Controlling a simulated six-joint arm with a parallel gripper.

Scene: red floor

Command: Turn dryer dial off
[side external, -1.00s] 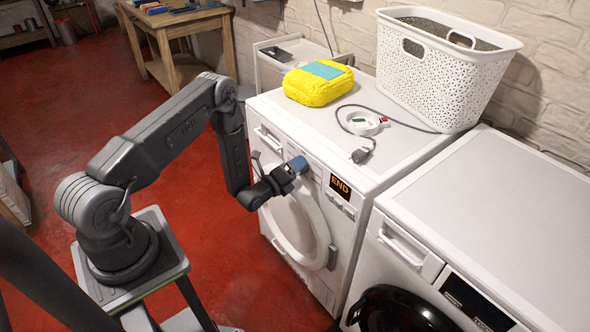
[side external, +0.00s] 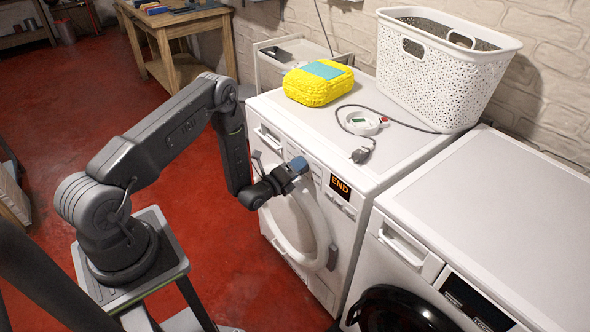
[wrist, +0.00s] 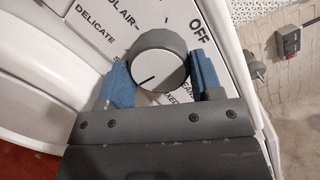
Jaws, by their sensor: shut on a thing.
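The dryer (side external: 345,178) is the white machine in the middle of the side view, with an orange "END" display on its front panel. Its grey round dial (wrist: 157,62) shows in the wrist view, with the labels "OFF", "DELICATE" and "MIXED" around it. The dial's dark pointer line points to the lower left, away from "OFF" at the upper right. My gripper (wrist: 160,80) has its blue fingers on either side of the dial and is shut on it. In the side view my gripper (side external: 297,165) is at the panel and hides the dial.
A yellow pack (side external: 318,87), a cable with a plug (side external: 361,155) and a white perforated basket (side external: 440,75) are on the dryer's top. A second white machine (side external: 490,220) stands close on the right. The dryer's round door (side external: 327,232) is below my gripper.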

